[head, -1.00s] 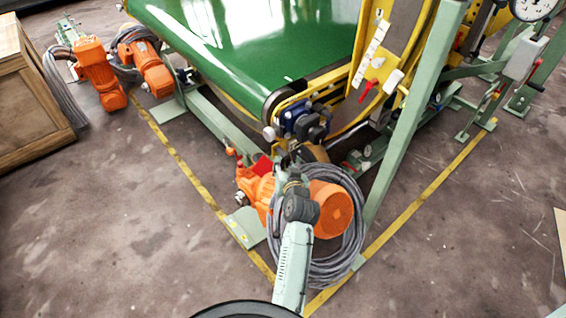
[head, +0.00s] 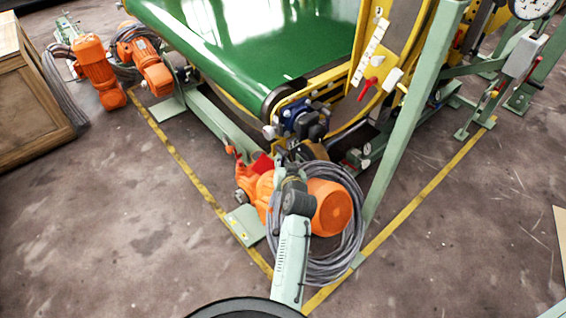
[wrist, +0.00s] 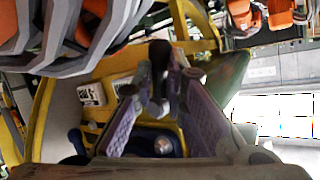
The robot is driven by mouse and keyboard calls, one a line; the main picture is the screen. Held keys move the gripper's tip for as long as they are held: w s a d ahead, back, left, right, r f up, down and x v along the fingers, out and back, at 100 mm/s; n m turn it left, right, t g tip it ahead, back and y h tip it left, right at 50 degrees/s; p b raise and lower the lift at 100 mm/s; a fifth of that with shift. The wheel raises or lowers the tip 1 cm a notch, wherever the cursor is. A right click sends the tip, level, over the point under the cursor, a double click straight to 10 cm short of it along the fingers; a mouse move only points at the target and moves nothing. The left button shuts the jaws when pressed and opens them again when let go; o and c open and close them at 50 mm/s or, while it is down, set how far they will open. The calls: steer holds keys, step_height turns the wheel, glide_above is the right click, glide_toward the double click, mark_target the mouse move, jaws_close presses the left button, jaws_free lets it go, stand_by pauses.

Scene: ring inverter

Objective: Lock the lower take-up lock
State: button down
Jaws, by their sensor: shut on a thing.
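In the wrist view my gripper (wrist: 159,88) has its two purple-grey fingers closed in on a dark lever-like part (wrist: 160,60). Its dark end stands between and beyond the fingertips. It is probably the lower take-up lock's handle, but its shape and lock position cannot be made out. Yellow frame metal (wrist: 105,68) lies behind it. In the head view my arm reaches to the machine's near corner, below the dark blue bearing block (head: 302,118). My own arm hides the fingers and the held part there.
An orange motor (head: 328,207) with coiled grey cable (head: 347,245) sits close around my arm. A green slanted post (head: 412,110) stands to the right. A red lever (head: 368,87) is on the yellow frame above. Open floor (head: 470,240) lies at right.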

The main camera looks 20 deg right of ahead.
steer(key=shift+f, duration=0.1)
steer(key=n+t+b, duration=0.1)
steer(key=b, duration=0.2)
steer(key=d+n+h+b, duration=0.1)
steer(key=b, duration=0.3)
steer(key=shift+w+t+h, duration=0.15)
steer(key=shift+t+h, duration=0.15)
steer(key=shift+t, duration=0.1)
steer(key=c, duration=1.6)
jaws_free()
steer(key=shift+a, duration=0.1)
steer(key=shift+c, duration=0.2)
